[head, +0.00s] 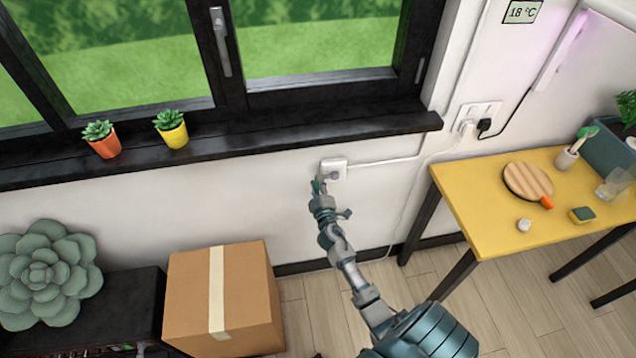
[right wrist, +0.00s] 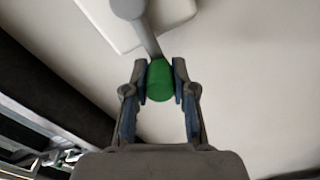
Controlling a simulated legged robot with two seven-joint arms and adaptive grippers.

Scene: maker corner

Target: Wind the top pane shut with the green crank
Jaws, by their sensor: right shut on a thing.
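The crank's green knob (right wrist: 160,80) sits between the two fingertips of my right gripper (right wrist: 161,84), which is shut on it. The crank's grey arm (right wrist: 147,38) runs from the knob up to a white wall box (right wrist: 110,18). In the head view this white box (head: 334,168) is on the wall below the window sill, with my right gripper (head: 319,188) at its lower left. The gripper hides most of the crank there. The window panes (head: 315,40) show at the top, cut off by the picture edge; I cannot tell how far the top pane is open. My left gripper is not in view.
A black sill (head: 300,138) with an orange pot (head: 105,147) and a yellow pot (head: 174,136) runs above the box. A cardboard box (head: 250,295) stands below left. A yellow table (head: 480,200) with several small items stands at right.

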